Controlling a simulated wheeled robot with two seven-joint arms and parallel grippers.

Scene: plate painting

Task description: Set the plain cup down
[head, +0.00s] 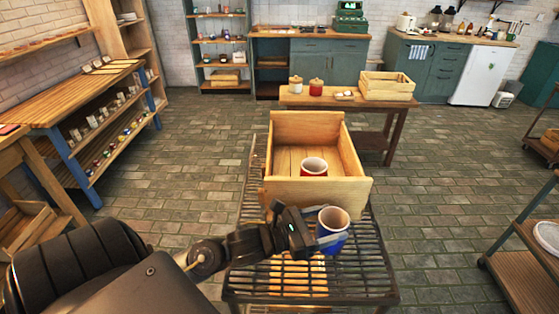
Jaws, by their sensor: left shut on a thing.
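A blue cup (331,231) with a pale inside is upright in my left gripper (328,240), whose fingers are shut around it. The gripper and cup are over the slatted rack (368,262), in front of the wooden crate (318,194). I cannot tell whether the cup's base touches the slats; the fingers partly cover its side. A red cup (313,168) with a pale inside stands in the crate, its lower part hidden by the front wall. My right gripper is not in view.
Bare slats lie to the right of the blue cup. A low table (340,104) behind holds a white jar (296,85), a red jar (316,87) and a slatted box (387,86). A shelf cart (525,262) stands at right. Brick floor is open on both sides.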

